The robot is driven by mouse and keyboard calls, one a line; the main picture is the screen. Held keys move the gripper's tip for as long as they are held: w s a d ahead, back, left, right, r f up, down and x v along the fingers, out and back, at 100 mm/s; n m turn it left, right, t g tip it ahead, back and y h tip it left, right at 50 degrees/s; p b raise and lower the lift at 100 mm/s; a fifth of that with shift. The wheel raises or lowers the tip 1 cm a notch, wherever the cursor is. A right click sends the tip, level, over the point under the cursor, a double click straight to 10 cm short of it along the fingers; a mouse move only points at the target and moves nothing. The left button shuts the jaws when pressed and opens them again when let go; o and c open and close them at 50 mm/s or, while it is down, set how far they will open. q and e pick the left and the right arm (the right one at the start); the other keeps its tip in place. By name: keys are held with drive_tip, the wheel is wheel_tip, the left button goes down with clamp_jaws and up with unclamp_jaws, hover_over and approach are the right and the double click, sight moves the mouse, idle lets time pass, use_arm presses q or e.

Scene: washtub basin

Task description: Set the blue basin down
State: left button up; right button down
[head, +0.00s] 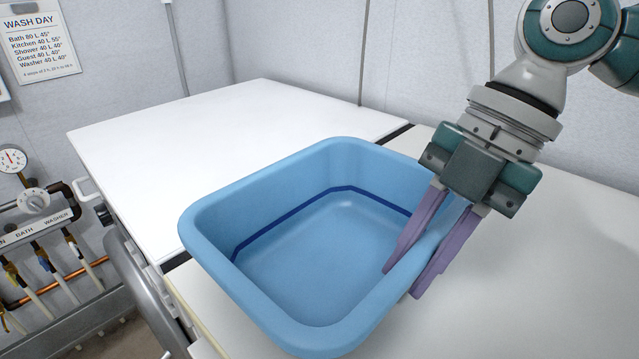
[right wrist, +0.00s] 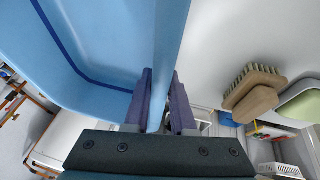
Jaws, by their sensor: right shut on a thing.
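The blue basin (head: 320,245) is a deep, rounded rectangular tub with a dark blue line around its inside wall. It looks empty and sits over the white worktop in the middle of the head view. My right gripper (head: 402,283) is shut on the basin's right wall, with one purple finger inside and the other outside. The right wrist view also shows the basin (right wrist: 110,45) with its wall between the fingers. I cannot tell whether the basin's underside touches the worktop. My left gripper is not in view.
White worktops lie at the left (head: 150,150) and right (head: 520,290), with a dark gap between them. Labelled taps (head: 30,240) and a gauge (head: 12,158) are at the far left. A wooden brush (right wrist: 255,90) shows beside the gripper in the right wrist view.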

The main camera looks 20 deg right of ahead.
drive_tip(key=c, duration=0.8)
unclamp_jaws()
drive_tip(key=shift+o, duration=0.2)
drive_tip(key=v, duration=1.2)
drive_tip(key=shift+p, duration=0.45)
drive_tip(key=shift+r, duration=0.1)
